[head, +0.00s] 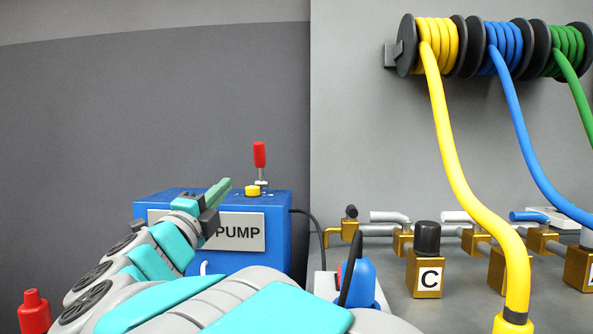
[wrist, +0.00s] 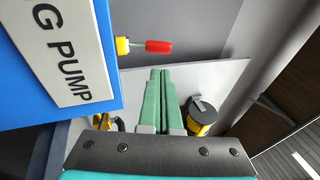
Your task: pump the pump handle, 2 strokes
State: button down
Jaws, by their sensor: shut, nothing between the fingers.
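The pump is a blue box (head: 273,218) with a white PUMP sign (head: 240,233). Its red-gripped handle (head: 260,154) stands upright on a thin metal stem on top, beside a yellow cap (head: 252,191). My gripper (head: 226,184) is in front of the box's top, left of the handle, its green fingers together. In the wrist view the fingers (wrist: 160,75) are shut and empty. The red handle (wrist: 158,46) shows just beyond their tips, with a gap in the picture. The blue box (wrist: 45,115) fills the left side there. My arm hides the box's lower front.
A bench (head: 390,305) at right bears brass valves and a dark-knobbed block marked C (head: 428,278). Hose reels with yellow (head: 437,45), blue and green hoses hang on the wall above. A red object (head: 34,308) stands at lower left. The space above the box is clear.

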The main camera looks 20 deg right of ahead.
jog(key=shift+s+d+f, duration=0.1)
jog(key=shift+s+f, duration=0.15)
jog(key=shift+f, duration=0.15)
jog(key=shift+w, duration=0.1)
jog(key=p, duration=0.2)
send_near(256, 157)
jog(key=x, duration=0.6)
jog(key=shift+w+d, duration=0.3)
jog(key=shift+w+r, duration=0.1)
